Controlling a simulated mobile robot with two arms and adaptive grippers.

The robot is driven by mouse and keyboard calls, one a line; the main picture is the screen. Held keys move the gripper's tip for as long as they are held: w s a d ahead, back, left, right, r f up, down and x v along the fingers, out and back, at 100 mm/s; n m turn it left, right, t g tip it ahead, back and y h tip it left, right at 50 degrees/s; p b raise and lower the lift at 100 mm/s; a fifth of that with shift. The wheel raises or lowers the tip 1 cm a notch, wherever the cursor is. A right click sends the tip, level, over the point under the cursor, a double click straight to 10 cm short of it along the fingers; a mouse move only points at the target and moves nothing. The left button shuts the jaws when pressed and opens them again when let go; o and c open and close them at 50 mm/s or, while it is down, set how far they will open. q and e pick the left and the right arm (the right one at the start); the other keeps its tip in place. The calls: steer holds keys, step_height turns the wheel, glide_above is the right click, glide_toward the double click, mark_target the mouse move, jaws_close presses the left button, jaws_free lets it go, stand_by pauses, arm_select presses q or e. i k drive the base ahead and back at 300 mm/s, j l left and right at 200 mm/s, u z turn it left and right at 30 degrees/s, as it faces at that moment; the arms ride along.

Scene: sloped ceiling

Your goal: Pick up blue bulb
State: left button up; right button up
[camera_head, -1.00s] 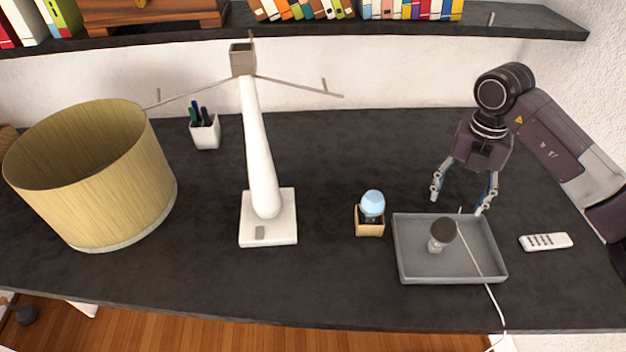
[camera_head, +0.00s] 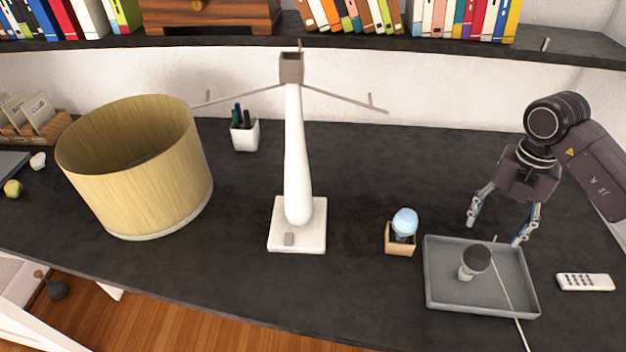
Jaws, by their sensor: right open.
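The blue bulb (camera_head: 405,222) stands upright in a small tan box (camera_head: 400,246) on the dark desk, between the white lamp stand and the grey tray. Its pale blue glass points up and its lower part sits inside the box. My right gripper (camera_head: 496,233) is open and empty, its fingers pointing down above the back edge of the tray, to the right of the blue bulb and apart from it. My left gripper is not in view.
The grey tray (camera_head: 437,300) holds another bulb (camera_head: 474,262) with a dark top. A white lamp stand (camera_head: 297,190) with thin side arms rises left of the box. A lampshade (camera_head: 140,190), pen cup (camera_head: 245,134) and remote (camera_head: 585,282) also stand or lie on the desk.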

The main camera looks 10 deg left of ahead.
mark_target(405, 222)
steer(key=l+u, duration=0.9)
steer(key=k+l+u, duration=0.15)
steer(key=l+u, duration=0.35)
steer(key=l, duration=0.1)
